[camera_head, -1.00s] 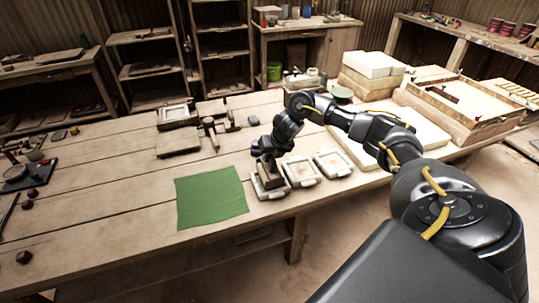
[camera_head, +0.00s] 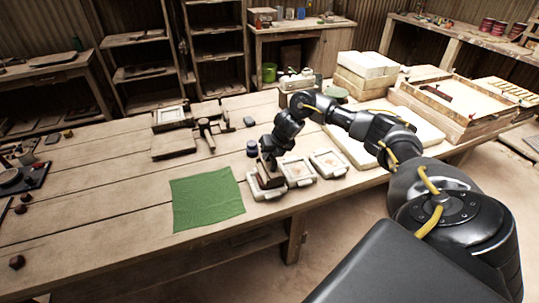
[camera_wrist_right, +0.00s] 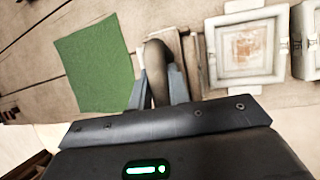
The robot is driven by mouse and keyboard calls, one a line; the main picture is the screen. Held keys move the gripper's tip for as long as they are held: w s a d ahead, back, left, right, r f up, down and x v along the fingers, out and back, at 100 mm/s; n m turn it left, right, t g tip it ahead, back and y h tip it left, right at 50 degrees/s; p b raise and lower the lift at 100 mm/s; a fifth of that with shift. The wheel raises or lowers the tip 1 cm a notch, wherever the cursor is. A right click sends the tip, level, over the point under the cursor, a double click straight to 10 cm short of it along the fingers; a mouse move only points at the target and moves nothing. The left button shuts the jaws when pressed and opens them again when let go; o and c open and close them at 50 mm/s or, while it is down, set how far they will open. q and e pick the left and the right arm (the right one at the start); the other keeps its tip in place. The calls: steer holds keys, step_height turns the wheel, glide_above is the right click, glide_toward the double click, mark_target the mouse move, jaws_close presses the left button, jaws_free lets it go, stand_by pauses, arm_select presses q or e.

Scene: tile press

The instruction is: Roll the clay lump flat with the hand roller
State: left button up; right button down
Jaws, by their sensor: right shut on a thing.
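My right gripper (camera_head: 268,160) points down over the leftmost of three small pale trays. In the right wrist view its fingers (camera_wrist_right: 158,92) are shut on a dark rounded handle (camera_wrist_right: 158,65). A brown block (camera_head: 268,180) shows below the gripper at the leftmost tray (camera_head: 264,194); I cannot tell whether it touches the tray. A tool with an upright handle (camera_head: 206,132), possibly the hand roller, stands farther back on the table. I cannot make out a clay lump for sure. My left gripper is not in view.
A green cloth (camera_head: 207,198) lies flat left of the trays. The middle tray (camera_head: 297,184) and right tray (camera_head: 329,177) hold pale reddish material. A dark jar (camera_head: 253,148) stands just behind the gripper. A large wooden frame box (camera_head: 460,115) is at right. The left-middle table is mostly bare.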

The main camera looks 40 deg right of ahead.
steer(key=shift+w+a+f, duration=0.1)
steer(key=shift+a+f, duration=0.1)
steer(key=shift+a, duration=0.3)
steer(key=shift+w+a+f, duration=0.1)
steer(key=shift+a+f, duration=0.05)
steer(key=shift+a, duration=0.35)
steer(key=shift+p, duration=0.3)
steer(key=shift+w+a, duration=0.1)
steer(key=shift+a, duration=0.4)
steer(key=shift+w+a+p, duration=0.2)
steer(key=shift+a+p, duration=0.1)
steer(key=shift+a, duration=0.1)
steer(key=shift+s+d+r, duration=0.1)
steer(key=shift+s+d, duration=0.1)
steer(key=shift+d, duration=0.35)
steer(key=shift+s+d, duration=0.2)
steer(key=shift+d, duration=0.4)
